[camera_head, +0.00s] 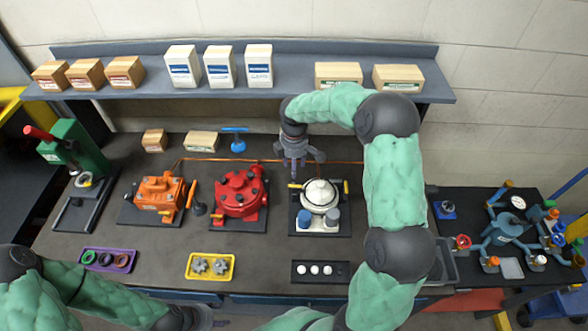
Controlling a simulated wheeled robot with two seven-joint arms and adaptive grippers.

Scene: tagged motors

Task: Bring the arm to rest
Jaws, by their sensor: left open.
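The white motor stands upright on a dark base plate. A red motor (240,193) and an orange motor (158,195) stand to its left.
A shelf (300,90) with several boxes runs behind the bench. A green press (78,150) stands at the left. Purple (108,269), yellow (198,278) and black (306,281) trays lie along the front. A blue valve assembly (508,228) stands at the right.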

